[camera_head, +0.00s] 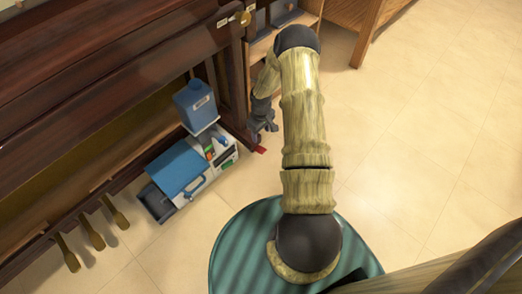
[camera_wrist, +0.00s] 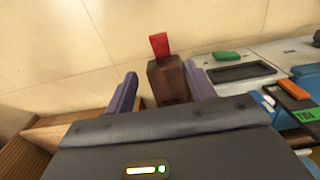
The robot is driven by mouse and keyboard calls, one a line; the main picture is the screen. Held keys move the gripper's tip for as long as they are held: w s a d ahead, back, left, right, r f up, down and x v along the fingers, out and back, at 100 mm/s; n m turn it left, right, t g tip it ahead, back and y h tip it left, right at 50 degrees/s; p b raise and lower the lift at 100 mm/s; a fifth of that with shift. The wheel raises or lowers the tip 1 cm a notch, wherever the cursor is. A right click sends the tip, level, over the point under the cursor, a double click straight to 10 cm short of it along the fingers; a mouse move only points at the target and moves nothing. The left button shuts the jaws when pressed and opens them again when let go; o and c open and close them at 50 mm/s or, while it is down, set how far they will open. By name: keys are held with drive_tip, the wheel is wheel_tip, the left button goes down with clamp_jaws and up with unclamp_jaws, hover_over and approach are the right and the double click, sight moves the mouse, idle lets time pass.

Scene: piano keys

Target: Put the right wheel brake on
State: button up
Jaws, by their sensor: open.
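The right wheel brake (camera_head: 261,150) is a small red tab low at the foot of the piano's right leg (camera_head: 237,85), close to the floor. In the wrist view the red brake (camera_wrist: 159,43) sticks out from the end of a dark brown wooden block (camera_wrist: 167,82). My gripper (camera_head: 266,122) is low beside the leg, just above the brake in the head view. In the wrist view my gripper (camera_wrist: 161,70) is open, with purple-grey fingers on either side of the block. The brake lies beyond the fingertips, apart from them. The wheel itself is not clearly visible.
A blue canister (camera_head: 195,104) and a white-and-blue case (camera_head: 178,168) with small items stand left of my gripper. Brass pedals (camera_head: 92,235) are at lower left. Wooden furniture (camera_head: 345,14) stands behind. The tiled floor (camera_head: 430,140) at right is clear.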

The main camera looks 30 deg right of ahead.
sight(261, 149)
wheel_tip(261, 149, down, 12)
drive_tip(key=b, duration=0.6)
drive_tip(key=c, duration=1)
